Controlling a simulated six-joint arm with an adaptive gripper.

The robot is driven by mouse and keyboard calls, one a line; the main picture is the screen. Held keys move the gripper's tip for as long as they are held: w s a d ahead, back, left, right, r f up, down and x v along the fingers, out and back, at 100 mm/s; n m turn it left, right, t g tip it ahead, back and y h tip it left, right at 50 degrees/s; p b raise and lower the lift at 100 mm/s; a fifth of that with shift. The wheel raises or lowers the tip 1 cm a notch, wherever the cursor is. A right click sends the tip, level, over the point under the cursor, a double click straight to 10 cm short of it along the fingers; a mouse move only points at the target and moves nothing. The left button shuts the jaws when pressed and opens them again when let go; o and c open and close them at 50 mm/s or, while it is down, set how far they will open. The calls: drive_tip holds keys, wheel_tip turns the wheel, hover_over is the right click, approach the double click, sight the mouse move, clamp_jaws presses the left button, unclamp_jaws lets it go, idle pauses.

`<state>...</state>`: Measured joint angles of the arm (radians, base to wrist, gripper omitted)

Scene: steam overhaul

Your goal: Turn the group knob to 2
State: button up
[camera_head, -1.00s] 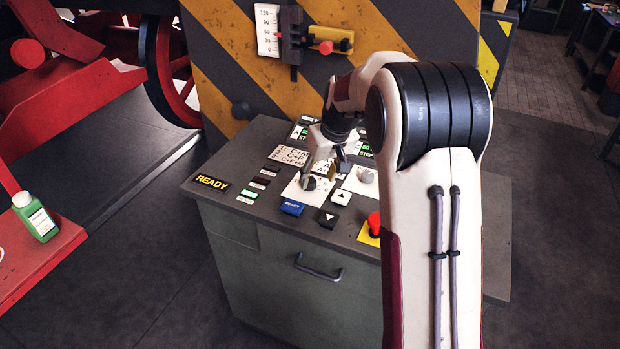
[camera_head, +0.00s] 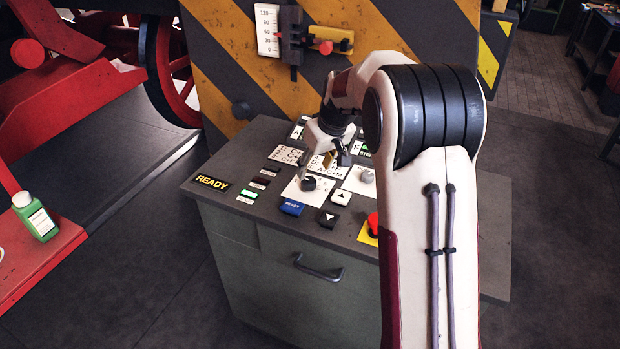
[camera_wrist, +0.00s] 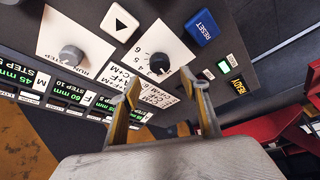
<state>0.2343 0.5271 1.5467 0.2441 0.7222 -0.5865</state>
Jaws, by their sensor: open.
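The black group knob (camera_head: 308,183) stands on a white number plate on the sloping console top. In the wrist view, the knob (camera_wrist: 160,63) shows just beyond my fingertips, with small digits around its plate. I cannot tell which digit it points at. My gripper (camera_head: 331,163) is open and empty, above the panel and a little behind the knob. In the wrist view, its two fingers (camera_wrist: 162,92) stand apart, with the knob outside them and apart from them.
A grey knob (camera_head: 367,177) sits on a second white plate to the right. The blue RESET button (camera_head: 292,207), arrow buttons (camera_head: 340,197) and a red emergency button (camera_head: 373,224) lie in front. A READY sign (camera_head: 212,182) is at left. A striped panel (camera_head: 345,95) stands behind.

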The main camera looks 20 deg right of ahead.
sight(309, 180)
drive_tip(key=shift+x, duration=3.3)
drive_tip(key=shift+a, duration=0.1)
drive_tip(key=c, duration=1.1)
